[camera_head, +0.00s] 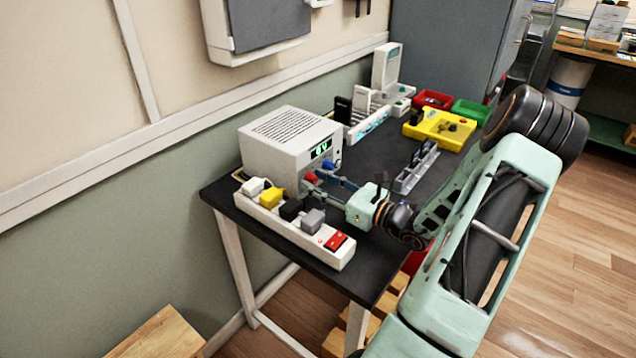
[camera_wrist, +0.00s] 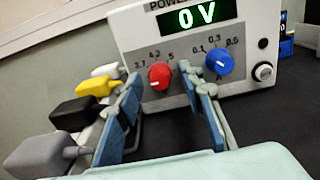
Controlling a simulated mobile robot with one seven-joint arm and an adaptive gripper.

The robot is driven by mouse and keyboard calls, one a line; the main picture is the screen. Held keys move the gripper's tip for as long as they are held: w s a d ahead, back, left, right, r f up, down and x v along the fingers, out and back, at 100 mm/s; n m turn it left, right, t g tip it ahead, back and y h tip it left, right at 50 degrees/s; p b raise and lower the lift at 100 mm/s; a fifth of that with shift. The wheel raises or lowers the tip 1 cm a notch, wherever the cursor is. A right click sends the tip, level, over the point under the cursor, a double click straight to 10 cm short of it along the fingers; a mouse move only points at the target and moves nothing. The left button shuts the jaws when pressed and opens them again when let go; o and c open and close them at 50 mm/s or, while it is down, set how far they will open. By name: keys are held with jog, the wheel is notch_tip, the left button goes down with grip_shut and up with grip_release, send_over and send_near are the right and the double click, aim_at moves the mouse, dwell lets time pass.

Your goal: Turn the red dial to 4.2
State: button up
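The power supply (camera_head: 285,145) is a white box on the dark table; its green display (camera_wrist: 197,15) reads 0 V. The red dial (camera_wrist: 159,76) is on its front, with the marks 3.7, 4.2 and 5 above it; I cannot clearly tell where it points. It also shows in the head view (camera_head: 310,177). My gripper (camera_wrist: 161,82) is open, with one finger at each side of the red dial in the wrist view. I see a gap on both sides, and cannot tell how far the fingertips are from the panel. The head view also shows my gripper (camera_head: 322,184).
A blue dial (camera_wrist: 219,61) sits just right of my right finger. A white power strip (camera_head: 268,219) with several plugs and a red switch (camera_head: 335,241) lies along the table's front left. A yellow case (camera_head: 440,128) and red and green bins stand farther back.

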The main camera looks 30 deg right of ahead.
jog(key=shift+w, duration=0.1)
grip_shut()
jog(key=shift+r+m+p, duration=0.1)
jog(key=shift+m+p, duration=0.2)
jog(key=shift+p, duration=0.2)
jog(key=shift+r+m+p, duration=0.15)
jog(key=shift+m+p, duration=0.75)
jog(key=shift+p, duration=0.3)
jog(key=m+p, duration=0.2)
jog(key=shift+m+p, duration=0.3)
jog(key=shift+p, duration=0.1)
jog(key=m+p, duration=0.4)
jog(key=m, duration=0.2)
jog(key=m+p, duration=0.1)
jog(key=m, duration=0.2)
jog(key=m+p, duration=0.2)
jog(key=m, duration=0.1)
jog(key=shift+f+m, duration=0.2)
jog(key=shift+m, duration=0.1)
